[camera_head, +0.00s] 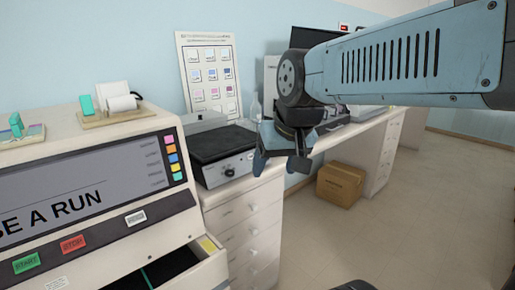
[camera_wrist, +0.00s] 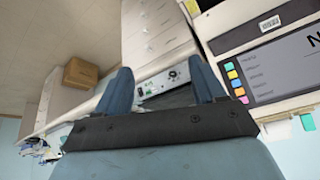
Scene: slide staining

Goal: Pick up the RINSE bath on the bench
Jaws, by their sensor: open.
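I cannot make out a RINSE bath in either view. My gripper (camera_head: 281,165) hangs at the end of my blue arm in the head view, in front of the white bench (camera_head: 378,122). Its two blue fingers also show in the wrist view (camera_wrist: 158,72), spread apart with nothing held between them. Behind the gap in the wrist view is the front panel of a dark-topped bench device (camera_wrist: 163,78). My arm and gripper hide part of the bench top in the head view.
A staining machine (camera_head: 90,205) with a screen and an open front drawer (camera_head: 205,262) stands at left. The dark-topped device (camera_head: 222,150) sits on the bench beside it. A cardboard box (camera_head: 340,184) is on the floor. The floor at right is clear.

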